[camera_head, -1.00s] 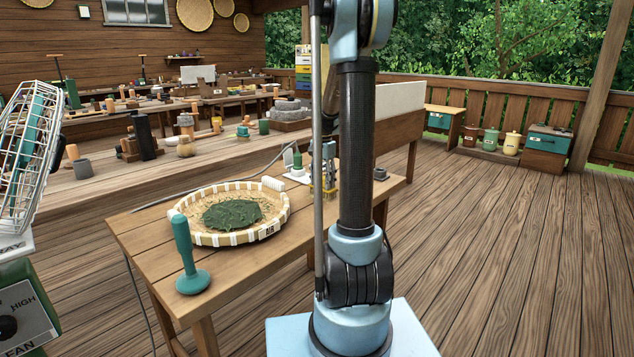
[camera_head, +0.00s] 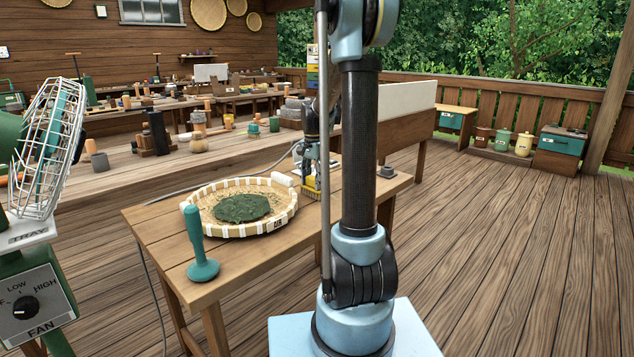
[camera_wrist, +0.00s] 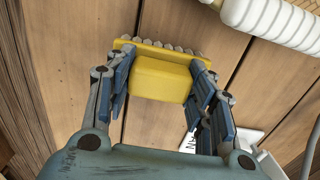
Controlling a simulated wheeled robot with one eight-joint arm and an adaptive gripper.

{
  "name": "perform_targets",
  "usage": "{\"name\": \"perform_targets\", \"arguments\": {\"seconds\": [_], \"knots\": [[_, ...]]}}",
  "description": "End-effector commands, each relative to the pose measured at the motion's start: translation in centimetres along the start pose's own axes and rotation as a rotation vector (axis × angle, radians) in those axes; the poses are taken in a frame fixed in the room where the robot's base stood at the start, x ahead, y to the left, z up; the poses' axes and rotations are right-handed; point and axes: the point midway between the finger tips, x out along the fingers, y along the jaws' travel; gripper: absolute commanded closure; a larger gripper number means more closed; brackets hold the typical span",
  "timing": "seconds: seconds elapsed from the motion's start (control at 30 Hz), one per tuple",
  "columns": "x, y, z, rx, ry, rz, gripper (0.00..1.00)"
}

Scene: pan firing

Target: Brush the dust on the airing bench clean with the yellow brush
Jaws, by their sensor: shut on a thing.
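The yellow brush (camera_wrist: 160,78) is held between the two fingers of my gripper (camera_wrist: 158,85) in the wrist view, with its row of pale bristle tufts on the far side. In the head view my gripper (camera_head: 312,170) is over the right part of the airing bench (camera_head: 250,262), and the yellow brush (camera_head: 311,190) shows below it, close to the bench top. My arm hides part of the bench. I cannot make out dust on the bare wood in either view, nor tell whether the bristles touch it.
A round woven tray (camera_head: 200,222) with dark green leaves (camera_head: 241,208) sits on the bench, left of my gripper. A teal pestle-like tool (camera_head: 198,250) stands at the front left corner. A fan (camera_head: 45,150) stands at far left. Floor at right is clear.

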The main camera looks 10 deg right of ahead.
Motion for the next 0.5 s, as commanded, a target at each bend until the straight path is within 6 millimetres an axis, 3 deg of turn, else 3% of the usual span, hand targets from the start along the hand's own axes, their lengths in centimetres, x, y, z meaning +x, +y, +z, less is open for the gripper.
{"name": "perform_targets", "arguments": {"seconds": [0.5], "knots": [[-4.9, 0.8, -0.9, 0.015, 0.0, 0.0, 0.8]]}}
